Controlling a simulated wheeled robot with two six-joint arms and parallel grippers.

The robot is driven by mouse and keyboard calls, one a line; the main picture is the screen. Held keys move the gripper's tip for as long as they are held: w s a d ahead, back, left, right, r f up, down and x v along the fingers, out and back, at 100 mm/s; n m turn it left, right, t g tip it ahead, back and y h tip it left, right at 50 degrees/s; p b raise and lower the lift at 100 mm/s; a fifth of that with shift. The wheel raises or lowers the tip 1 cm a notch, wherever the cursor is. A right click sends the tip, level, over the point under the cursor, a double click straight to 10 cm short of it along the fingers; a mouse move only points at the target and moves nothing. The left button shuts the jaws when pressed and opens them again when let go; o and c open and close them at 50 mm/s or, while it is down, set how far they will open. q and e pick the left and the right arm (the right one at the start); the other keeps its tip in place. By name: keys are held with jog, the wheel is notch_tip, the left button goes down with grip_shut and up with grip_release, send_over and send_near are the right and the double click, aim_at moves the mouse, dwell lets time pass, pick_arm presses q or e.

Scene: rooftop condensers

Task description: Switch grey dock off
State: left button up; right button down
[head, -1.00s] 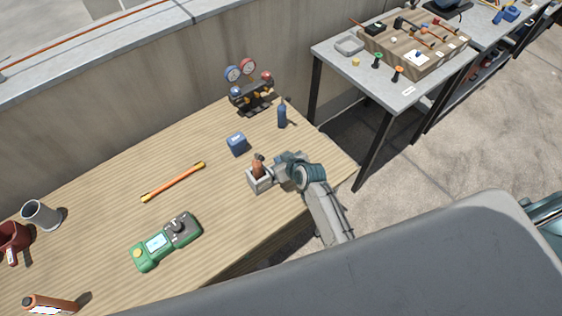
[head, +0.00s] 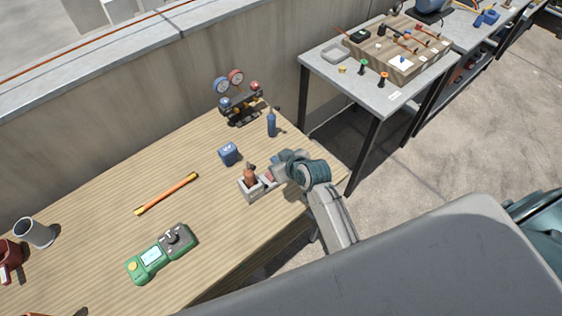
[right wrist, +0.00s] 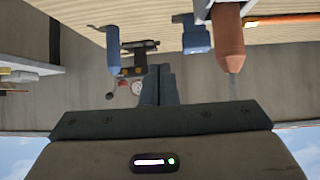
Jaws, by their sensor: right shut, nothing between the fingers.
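The grey dock (head: 247,196) is a small box near the front right of the wooden table, with a brown, copper-coloured tool (head: 250,177) standing in it. A reddish patch shows at its right end, beside my gripper; I cannot tell its switch state. In the right wrist view the picture is upside down; the tool (right wrist: 229,45) and part of the dock (right wrist: 203,10) show at the top right. My right gripper (head: 276,160) is close to the dock's right end, its tips partly hidden by the wrist. Its fingers (right wrist: 158,85) are shut and empty. My left gripper is out of view.
A blue block (head: 229,153), a blue bottle (head: 271,124) and a gauge manifold (head: 241,104) stand behind the dock. An orange-yellow rod (head: 166,194) and a green meter (head: 161,253) lie to the left. Bare table separates them.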

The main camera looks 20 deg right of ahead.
jog(key=v, duration=0.3)
jog(key=shift+w+r, duration=0.2)
jog(key=shift+w, duration=0.05)
